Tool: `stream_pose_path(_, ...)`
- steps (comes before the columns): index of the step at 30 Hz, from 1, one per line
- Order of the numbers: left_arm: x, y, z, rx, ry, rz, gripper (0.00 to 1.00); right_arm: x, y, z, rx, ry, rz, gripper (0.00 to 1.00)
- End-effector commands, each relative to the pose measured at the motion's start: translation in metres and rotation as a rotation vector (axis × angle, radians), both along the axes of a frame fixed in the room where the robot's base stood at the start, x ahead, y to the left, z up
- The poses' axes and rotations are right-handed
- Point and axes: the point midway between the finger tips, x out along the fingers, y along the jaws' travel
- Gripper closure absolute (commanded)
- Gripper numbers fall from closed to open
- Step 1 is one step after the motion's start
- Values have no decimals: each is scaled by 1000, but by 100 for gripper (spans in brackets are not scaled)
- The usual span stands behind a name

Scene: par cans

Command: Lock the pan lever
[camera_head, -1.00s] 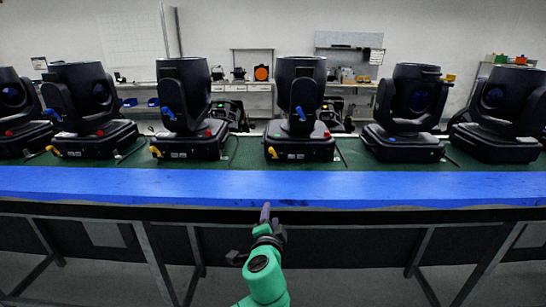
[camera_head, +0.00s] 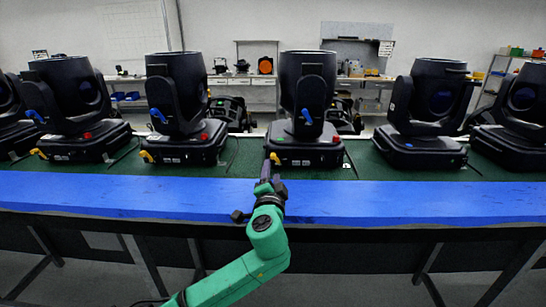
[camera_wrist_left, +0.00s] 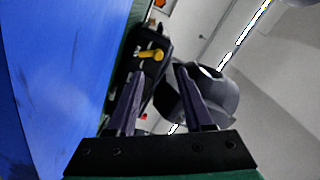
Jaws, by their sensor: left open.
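A black moving-head light (camera_head: 310,90) stands on the bench in front of my left arm. A yellow lever (camera_head: 275,158) sticks out at the front left of its base (camera_head: 315,152); a blue lever (camera_head: 306,117) is on its yoke. My left gripper (camera_head: 268,170) reaches over the bench's blue front edge, just short of the yellow lever. In the left wrist view the gripper (camera_wrist_left: 160,72) is open and empty, and the yellow lever (camera_wrist_left: 152,54) shows just beyond the gap between its fingertips, apart from them. My right gripper is not in view.
Similar black lights stand on both sides, the nearest at left (camera_head: 180,95) and right (camera_head: 425,105). The blue front strip (camera_head: 400,200) of the bench is clear. A back table with gear (camera_head: 240,78) stands by the far wall.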

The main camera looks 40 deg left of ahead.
Motion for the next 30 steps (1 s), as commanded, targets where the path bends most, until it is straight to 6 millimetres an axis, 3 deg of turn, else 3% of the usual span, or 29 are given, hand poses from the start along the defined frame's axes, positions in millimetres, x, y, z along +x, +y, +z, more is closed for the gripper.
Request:
stream_pose_path(3, 26, 20, 4, 2, 0, 2, 48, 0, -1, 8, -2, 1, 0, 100)
stream_pose_path(9, 56, 42, 2, -1, -1, 0, 48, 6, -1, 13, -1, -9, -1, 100)
stream_pose_path(19, 62, 47, 0, -2, 1, -1, 48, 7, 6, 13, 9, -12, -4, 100)
stream_pose_path(23, 62, 47, 0, -2, 1, -1, 98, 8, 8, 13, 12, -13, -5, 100)
stream_pose_path(30, 62, 47, 0, 1, 3, -1, 100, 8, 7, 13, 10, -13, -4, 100)
